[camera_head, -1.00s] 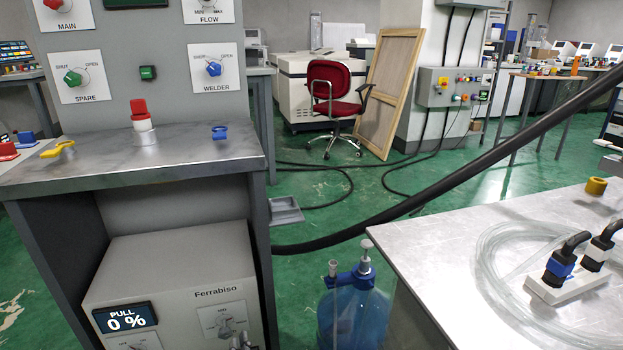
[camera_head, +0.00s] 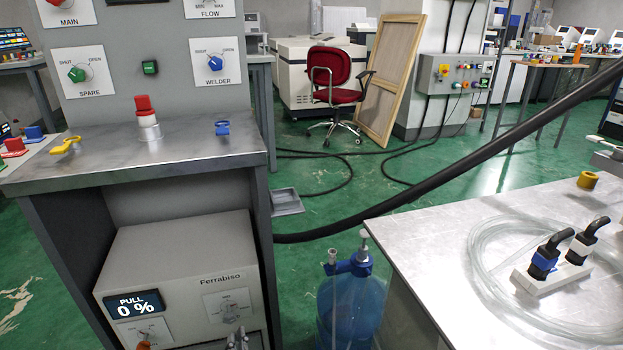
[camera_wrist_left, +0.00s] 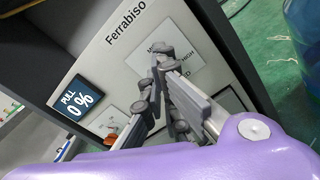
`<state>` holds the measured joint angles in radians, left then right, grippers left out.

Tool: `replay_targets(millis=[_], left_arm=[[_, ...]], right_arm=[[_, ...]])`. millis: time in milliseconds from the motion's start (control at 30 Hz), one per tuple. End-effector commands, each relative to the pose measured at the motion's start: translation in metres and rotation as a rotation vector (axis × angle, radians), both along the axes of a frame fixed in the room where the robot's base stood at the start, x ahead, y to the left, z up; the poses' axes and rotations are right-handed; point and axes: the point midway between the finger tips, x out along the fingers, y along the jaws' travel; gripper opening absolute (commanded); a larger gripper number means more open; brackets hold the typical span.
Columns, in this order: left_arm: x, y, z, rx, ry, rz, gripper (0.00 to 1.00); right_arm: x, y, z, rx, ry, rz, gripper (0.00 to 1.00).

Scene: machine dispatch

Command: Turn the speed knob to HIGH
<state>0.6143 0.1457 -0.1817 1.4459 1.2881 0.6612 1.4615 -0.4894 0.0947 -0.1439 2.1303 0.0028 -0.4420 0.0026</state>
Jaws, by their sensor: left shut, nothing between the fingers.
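The grey Ferrabiso machine (camera_head: 180,262) stands on the lower shelf of the metal bench. On the right of its front is a white plate with a small knob (camera_head: 229,308), which I take as the speed knob; its setting is too small to read. My left gripper (camera_head: 237,338) shows at the bottom edge, just below that plate. In the left wrist view my left gripper (camera_wrist_left: 161,62) is shut and empty, its fingertips over the plate marked HIGH (camera_wrist_left: 186,57). The fingers hide the knob there, so contact cannot be told. My right gripper is not in view.
The machine's display (camera_head: 134,304) reads PULL 0 %. A second dial plate (camera_head: 146,332) with an orange part is below it. The bench top (camera_head: 190,150) overhangs the machine. A blue bottle (camera_head: 352,305) and a metal table (camera_head: 430,225) stand to the right.

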Motion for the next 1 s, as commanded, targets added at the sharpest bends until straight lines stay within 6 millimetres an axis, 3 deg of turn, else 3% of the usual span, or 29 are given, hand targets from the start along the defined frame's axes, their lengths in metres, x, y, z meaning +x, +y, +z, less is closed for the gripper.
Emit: replay_targets(millis=[500, 1000], left_arm=[[0.055, 0.018, -0.001, -0.002, -0.003, 0.010, 0.00], [0.068, 0.024, 0.004, 0.001, -0.010, 0.015, 0.00]], right_arm=[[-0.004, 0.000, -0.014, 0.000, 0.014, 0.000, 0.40], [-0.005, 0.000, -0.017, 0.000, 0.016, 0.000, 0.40]])
